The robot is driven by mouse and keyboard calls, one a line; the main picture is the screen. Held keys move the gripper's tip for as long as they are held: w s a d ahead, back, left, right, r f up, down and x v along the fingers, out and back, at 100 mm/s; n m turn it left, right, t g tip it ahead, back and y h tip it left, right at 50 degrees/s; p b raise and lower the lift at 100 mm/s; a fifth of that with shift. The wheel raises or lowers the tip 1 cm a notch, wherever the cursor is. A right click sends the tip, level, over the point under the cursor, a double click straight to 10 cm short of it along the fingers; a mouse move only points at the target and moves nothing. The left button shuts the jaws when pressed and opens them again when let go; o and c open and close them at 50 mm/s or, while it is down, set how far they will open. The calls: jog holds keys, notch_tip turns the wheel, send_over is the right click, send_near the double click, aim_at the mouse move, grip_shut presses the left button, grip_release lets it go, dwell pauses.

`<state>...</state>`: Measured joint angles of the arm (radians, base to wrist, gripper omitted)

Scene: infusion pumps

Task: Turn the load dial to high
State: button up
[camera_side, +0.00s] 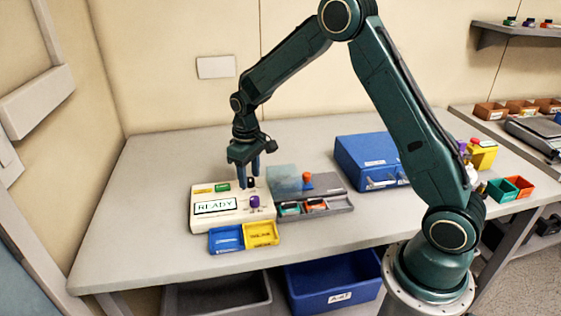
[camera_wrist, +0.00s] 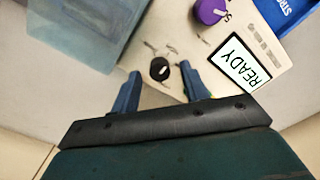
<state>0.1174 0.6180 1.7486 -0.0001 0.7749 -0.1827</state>
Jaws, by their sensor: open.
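The cream pump unit (camera_side: 228,219) stands on the table with its screen (camera_side: 215,206) reading READY. The screen also shows in the wrist view (camera_wrist: 240,64). A small black dial (camera_wrist: 159,69) with a white mark is on the panel; no lettering naming it as the load dial is readable. A purple knob (camera_wrist: 209,10) sits farther along the panel and shows in the side view (camera_side: 254,201). My gripper (camera_wrist: 160,80) is open and points down over the panel. Its fingertips are either side of the black dial in the wrist view; contact cannot be told.
Blue (camera_side: 226,239) and yellow (camera_side: 261,234) trays lie in front of the unit. A grey tray (camera_side: 341,206) with a translucent cover (camera_side: 284,179) is close on its right. A blue case (camera_side: 366,158) stands behind. The table's left side is clear.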

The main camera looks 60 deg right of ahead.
aim_at(251, 179)
notch_tip(251, 179, up, 13)
dwell(0.6)
jog(key=shift+r, duration=0.15)
jog(key=s+a+r+t, duration=0.35)
jog(key=s+r, duration=0.55)
jog(key=s, duration=0.5)
jog(key=s+a+f+t, duration=0.1)
jog(key=s+a+t, duration=0.1)
jog(key=s, duration=1.3)
jog(key=shift+s+f+m, duration=0.2)
jog(key=shift+f+m, duration=0.15)
jog(key=shift+m, duration=0.05)
